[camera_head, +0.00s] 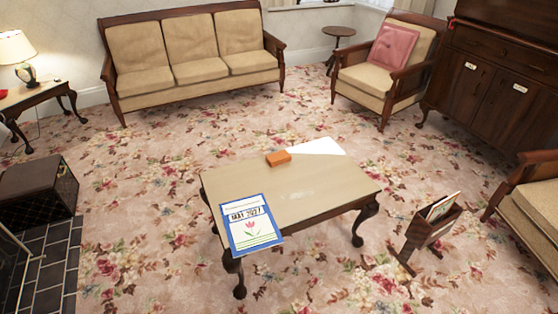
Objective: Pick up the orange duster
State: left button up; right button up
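The orange duster (279,158) is a small orange block. It lies near the far edge of a low wooden coffee table (318,186) in the middle of the room. A white sheet (317,147) lies just right of the duster at the same far edge. A blue-bordered calendar (250,224) with a tulip picture lies at the table's near left corner. Neither of my grippers shows in the head view.
A magazine rack (427,237) stands on the floor right of the table. A dark box (38,188) stands at the left by the tiled hearth (45,254). A sofa (187,60) and an armchair (388,72) stand behind. Flowered carpet (150,190) around the table is clear.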

aim_at(281, 157)
jog(key=i+l, duration=0.15)
jog(key=l, duration=0.25)
jog(key=i+l+z, duration=0.1)
jog(key=l, duration=0.25)
jog(key=i+l, duration=0.15)
jog(key=l, duration=0.2)
jog(key=i+l, duration=0.2)
jog(key=l, duration=0.2)
jog(key=k+z, duration=0.05)
